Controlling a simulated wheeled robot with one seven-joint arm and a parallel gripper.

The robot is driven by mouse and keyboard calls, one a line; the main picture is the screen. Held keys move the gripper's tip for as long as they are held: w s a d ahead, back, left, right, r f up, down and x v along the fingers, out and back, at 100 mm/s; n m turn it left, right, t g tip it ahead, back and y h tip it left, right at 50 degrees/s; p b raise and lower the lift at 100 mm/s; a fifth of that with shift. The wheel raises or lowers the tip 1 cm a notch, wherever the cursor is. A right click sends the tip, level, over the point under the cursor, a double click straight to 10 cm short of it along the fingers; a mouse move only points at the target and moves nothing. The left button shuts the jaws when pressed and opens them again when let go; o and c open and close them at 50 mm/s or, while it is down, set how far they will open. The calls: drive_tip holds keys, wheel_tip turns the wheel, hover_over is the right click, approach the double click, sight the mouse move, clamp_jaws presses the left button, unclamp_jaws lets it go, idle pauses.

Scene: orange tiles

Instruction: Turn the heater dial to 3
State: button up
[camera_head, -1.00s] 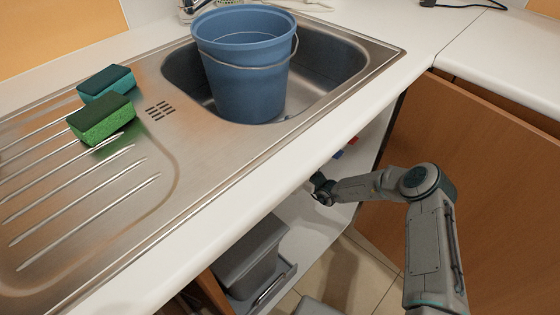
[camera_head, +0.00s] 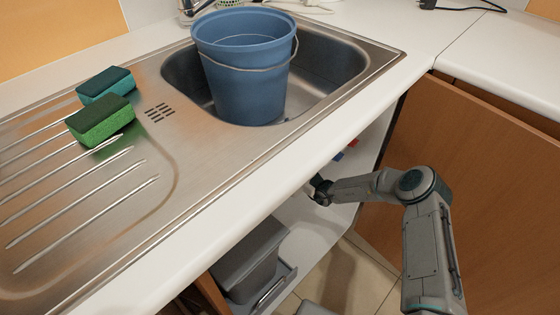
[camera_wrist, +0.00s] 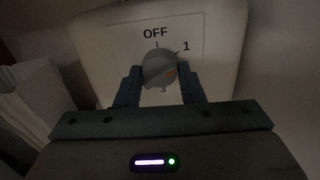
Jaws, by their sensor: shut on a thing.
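The heater (camera_wrist: 225,30) fills much of the wrist view as a pale box with a marked panel. Its round grey dial (camera_wrist: 157,66) sits in the panel's middle, with "OFF" above it, "1" at the upper right and a partly hidden "3" below. My gripper (camera_wrist: 160,74) is shut on the dial, one dark finger on each side. In the head view my gripper (camera_head: 318,190) reaches under the counter edge, and the heater is hidden there.
The white counter edge (camera_head: 235,185) overhangs the open cabinet. A grey bin (camera_head: 250,262) stands inside, left of my gripper. An open brown door (camera_head: 480,165) is at the right. A blue bucket (camera_head: 245,75) stands in the sink, with two sponges (camera_head: 100,120) on the drainer.

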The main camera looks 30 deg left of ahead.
drive_tip(key=m+b, duration=0.1)
drive_tip(key=m, duration=2.2)
drive_tip(key=shift+r, duration=0.1)
drive_tip(key=shift+s+m, duration=0.1)
drive_tip(key=shift+m, duration=0.3)
drive_tip(key=o, duration=1)
drive_tip(key=shift+p+v, duration=1.6)
drive_tip(key=shift+v, duration=5.35)
drive_tip(key=shift+s+a, duration=0.1)
